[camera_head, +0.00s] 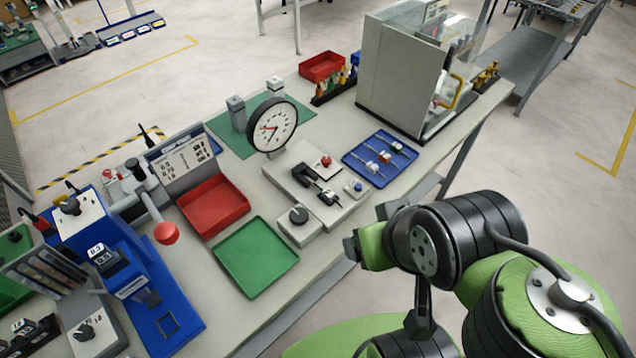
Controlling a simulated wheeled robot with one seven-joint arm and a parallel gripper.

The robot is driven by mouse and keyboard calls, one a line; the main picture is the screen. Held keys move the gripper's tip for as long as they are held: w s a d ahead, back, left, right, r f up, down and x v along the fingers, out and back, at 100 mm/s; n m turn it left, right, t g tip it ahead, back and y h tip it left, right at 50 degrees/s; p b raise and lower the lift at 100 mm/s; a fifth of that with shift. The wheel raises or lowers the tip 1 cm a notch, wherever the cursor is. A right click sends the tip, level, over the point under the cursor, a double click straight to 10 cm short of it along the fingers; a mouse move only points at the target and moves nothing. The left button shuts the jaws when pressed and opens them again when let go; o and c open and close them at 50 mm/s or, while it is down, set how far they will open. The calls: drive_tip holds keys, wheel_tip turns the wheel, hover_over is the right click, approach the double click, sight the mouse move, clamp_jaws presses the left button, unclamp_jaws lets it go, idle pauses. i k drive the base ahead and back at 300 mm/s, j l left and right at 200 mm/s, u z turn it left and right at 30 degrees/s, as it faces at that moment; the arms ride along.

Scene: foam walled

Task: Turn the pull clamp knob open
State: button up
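A black round knob (298,215) sits on top of a small light-grey box (300,233) at the front edge of the bench. Behind it is a light-grey fixture plate (290,178) with a black clamp (316,183), a red button (326,161) and a blue button (358,186). I cannot tell from labels which knob belongs to the pull clamp. My arm is at the lower right, with dark end parts that seem to be my gripper (353,246) to the right of the knob box, apart from it. Its fingers are not clearly seen, and nothing held is visible.
A green tray (256,284) and red tray (205,222) lie left of the knob box. A dial gauge (270,128) stands behind the fixture. A blue tray (352,158) and grey machine (385,95) are to the right. Other knobs (70,206) show at far left.

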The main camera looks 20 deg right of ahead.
sight(326, 161)
drive_tip(key=l+u, duration=0.15)
drive_tip(key=u, duration=0.25)
drive_tip(key=l+u, duration=0.2)
drive_tip(key=u, duration=0.15)
drive_tip(key=l+u, duration=0.15)
drive_tip(key=u, duration=0.25)
drive_tip(key=l+u, duration=0.15)
drive_tip(key=u, duration=0.2)
drive_tip(key=k, duration=0.05)
